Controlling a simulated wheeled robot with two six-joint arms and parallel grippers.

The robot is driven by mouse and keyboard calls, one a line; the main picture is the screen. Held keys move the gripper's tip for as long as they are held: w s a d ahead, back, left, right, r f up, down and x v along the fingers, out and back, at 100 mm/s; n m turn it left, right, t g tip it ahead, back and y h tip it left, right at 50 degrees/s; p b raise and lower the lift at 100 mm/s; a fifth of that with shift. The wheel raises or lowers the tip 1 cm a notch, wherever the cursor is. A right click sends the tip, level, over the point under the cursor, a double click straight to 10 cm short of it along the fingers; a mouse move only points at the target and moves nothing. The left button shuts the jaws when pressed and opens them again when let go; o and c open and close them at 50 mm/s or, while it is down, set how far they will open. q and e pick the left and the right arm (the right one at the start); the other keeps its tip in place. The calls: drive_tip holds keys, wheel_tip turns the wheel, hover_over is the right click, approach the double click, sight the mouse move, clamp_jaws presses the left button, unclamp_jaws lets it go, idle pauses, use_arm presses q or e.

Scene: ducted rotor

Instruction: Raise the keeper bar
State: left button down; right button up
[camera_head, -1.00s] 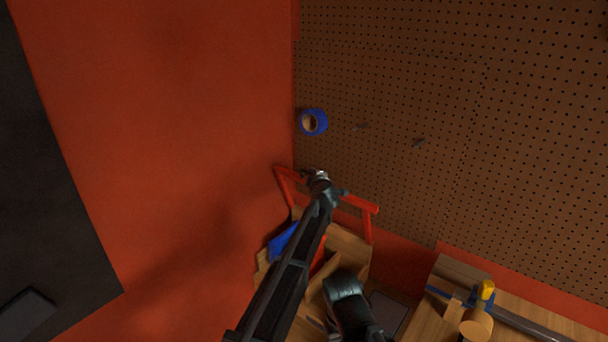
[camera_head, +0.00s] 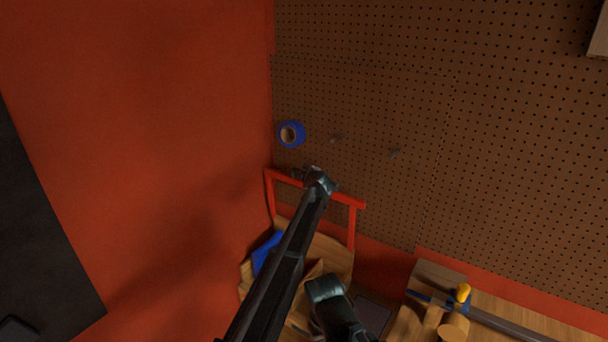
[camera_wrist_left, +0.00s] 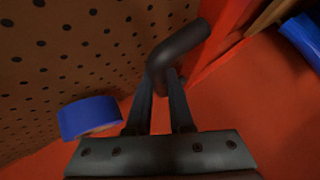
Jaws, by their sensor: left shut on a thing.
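The keeper bar (camera_head: 346,199) is a red crossbar on two red uprights, standing above a wooden tote at the lower middle of the head view. My left gripper (camera_head: 316,178) is at the crossbar and hides its middle. In the left wrist view my left gripper (camera_wrist_left: 160,100) is shut on a dark bent rod (camera_wrist_left: 178,50), which looks like the bar's handle. How the rod joins the red bar is hidden.
The wooden tote (camera_head: 334,256) holds a blue item (camera_head: 265,252). A blue tape roll (camera_head: 291,134) hangs on the pegboard (camera_head: 370,90), close by my left gripper. An orange wall (camera_head: 150,150) stands left. A bench with a clamp (camera_head: 500,324) is lower right.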

use_arm(q)
drive_tip(key=c, duration=0.8)
unclamp_jaws()
drive_tip(key=p+v, duration=0.4)
drive_tip(key=v, duration=0.9)
drive_tip(key=shift+s, duration=0.4)
use_arm(e)
drive_tip(key=r, duration=0.1)
drive_tip(key=s+d+r, duration=0.1)
drive_tip(key=r, duration=0.1)
drive_tip(key=d+r, duration=0.1)
drive_tip(key=shift+s+r, duration=0.25)
drive_tip(key=shift+s, duration=0.15)
use_arm(q)
drive_tip(key=shift+d+r, duration=0.1)
